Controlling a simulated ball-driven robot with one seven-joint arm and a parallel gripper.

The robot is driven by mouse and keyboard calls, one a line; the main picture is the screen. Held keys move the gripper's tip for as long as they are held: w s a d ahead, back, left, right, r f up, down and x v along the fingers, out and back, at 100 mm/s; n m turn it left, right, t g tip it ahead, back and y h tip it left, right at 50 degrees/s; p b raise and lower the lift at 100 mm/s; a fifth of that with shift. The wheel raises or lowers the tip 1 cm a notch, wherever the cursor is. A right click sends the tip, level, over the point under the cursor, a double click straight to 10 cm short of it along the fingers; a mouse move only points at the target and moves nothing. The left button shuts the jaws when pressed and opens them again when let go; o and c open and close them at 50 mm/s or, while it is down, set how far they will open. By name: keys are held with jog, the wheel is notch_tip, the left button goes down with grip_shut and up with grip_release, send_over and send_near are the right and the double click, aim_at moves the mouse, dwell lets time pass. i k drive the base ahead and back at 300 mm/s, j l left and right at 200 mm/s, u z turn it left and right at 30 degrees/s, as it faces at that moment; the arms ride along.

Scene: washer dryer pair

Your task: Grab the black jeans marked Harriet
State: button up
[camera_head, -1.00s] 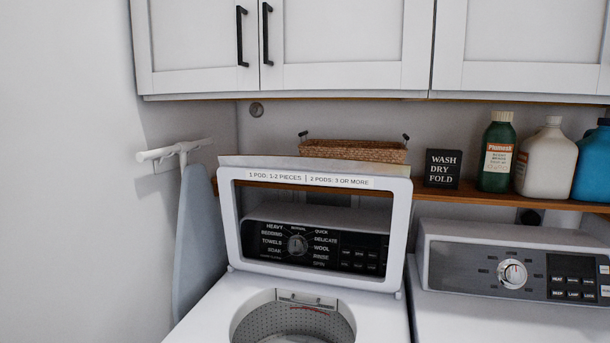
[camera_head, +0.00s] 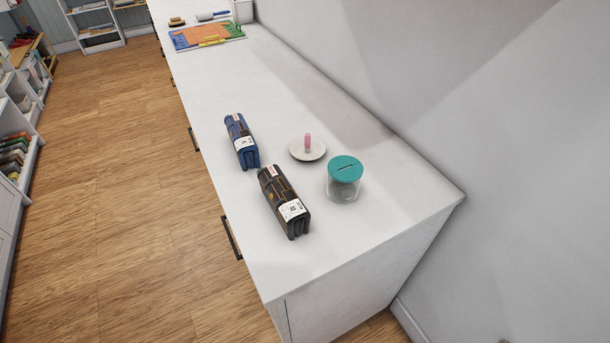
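A folded black garment (camera_head: 284,200) with orange stitching and a white tag (camera_head: 291,209) lies on the white counter (camera_head: 330,246), toward its near end. It looks like folded jeans. The writing on the tag is too small to read. A folded blue garment (camera_head: 241,141), also with a white tag, lies just beyond it and to the left, apart from it. My gripper is not in view.
A clear jar with a teal slotted lid (camera_head: 345,169) stands right of the black garment. A white dish with a pink object (camera_head: 307,148) lies behind. Colourful flat items (camera_head: 207,35) lie at the far end. Wood floor (camera_head: 120,210) is open left; a wall borders the right.

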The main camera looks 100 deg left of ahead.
aim_at(292, 215)
jog(key=l+u, duration=0.1)
jog(key=u, duration=0.8)
jog(key=l+u, duration=0.15)
jog(key=u, duration=0.8)
jog(key=k+u, duration=0.1)
jog(key=u, duration=0.35)
jog(key=j+u, duration=0.25)
jog(key=k+l, duration=0.05)
jog(key=l, duration=0.05)
